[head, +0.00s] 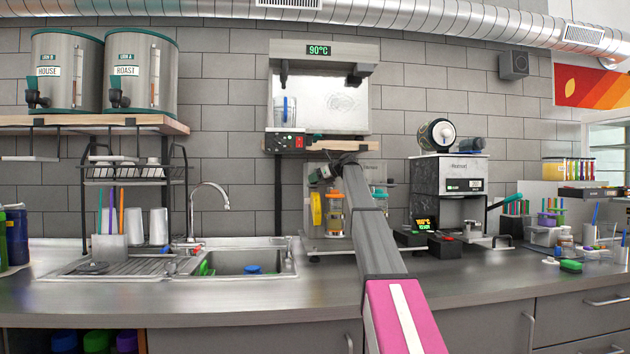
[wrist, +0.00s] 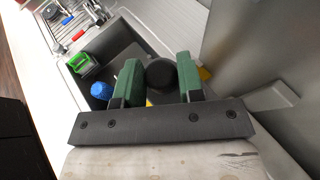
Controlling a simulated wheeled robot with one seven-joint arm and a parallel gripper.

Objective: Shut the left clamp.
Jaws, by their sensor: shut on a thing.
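The cup sealer (head: 318,243) stands against the wall behind my arm in the head view. A yellow upright part (head: 316,208) shows on its left side, and a clear cylinder with orange ends (head: 335,218) is beside it. My arm hides much of the sealer's middle. In the wrist view my gripper (wrist: 158,76) has its green fingers on either side of a round black part (wrist: 160,73) and is shut on it. Small yellow bits show behind the fingers. I cannot make out the left clamp's full shape or its angle.
The sink (head: 250,262) is left of the sealer; it also shows in the wrist view (wrist: 118,40) with a blue sponge-like thing (wrist: 101,90) and a green item (wrist: 84,64). A coffee machine (head: 462,185) stands right. A shelf (head: 320,145) is above. The front counter is clear.

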